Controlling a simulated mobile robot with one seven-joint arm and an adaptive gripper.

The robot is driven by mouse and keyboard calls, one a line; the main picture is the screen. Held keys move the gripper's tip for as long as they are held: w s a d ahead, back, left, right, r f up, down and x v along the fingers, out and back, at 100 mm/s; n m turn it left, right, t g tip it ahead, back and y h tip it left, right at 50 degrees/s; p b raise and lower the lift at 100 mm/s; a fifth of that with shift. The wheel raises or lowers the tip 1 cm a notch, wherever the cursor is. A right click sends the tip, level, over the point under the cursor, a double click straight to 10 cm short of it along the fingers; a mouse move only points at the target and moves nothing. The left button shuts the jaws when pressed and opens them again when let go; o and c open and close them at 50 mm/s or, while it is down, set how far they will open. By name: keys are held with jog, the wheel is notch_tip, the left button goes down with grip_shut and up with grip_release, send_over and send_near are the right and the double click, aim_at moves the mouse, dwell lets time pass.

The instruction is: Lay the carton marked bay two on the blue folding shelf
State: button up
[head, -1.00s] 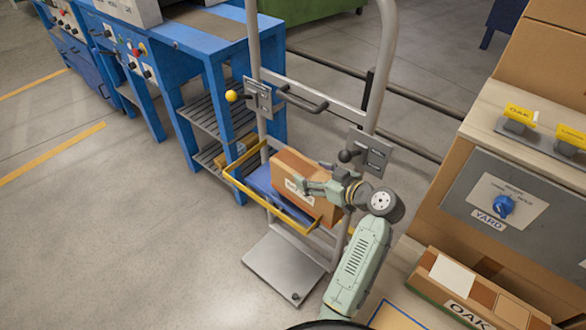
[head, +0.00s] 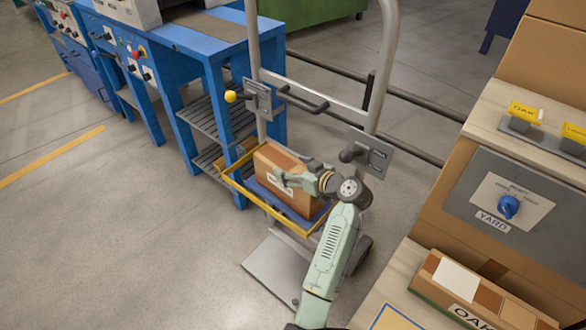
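A brown carton (head: 272,168) with a white label stands upright on the blue folding shelf (head: 260,193) of the grey hand truck, inside the shelf's yellow rail. The label is partly covered by my gripper, so its marking cannot be read. My gripper (head: 283,181) is at the carton's near right side, its fingers against or just in front of the labelled face. I cannot tell whether the fingers are closed on the carton.
A blue machine (head: 215,50) stands close on the left. A box marked OAK (head: 470,290) lies at lower right beside a panel marked YARD (head: 515,200).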

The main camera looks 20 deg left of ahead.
jog(key=o, duration=0.5)
jog(key=shift+o, duration=0.2)
jog(key=p+v, duration=0.2)
jog(key=v, duration=1)
jog(key=shift+p, duration=0.35)
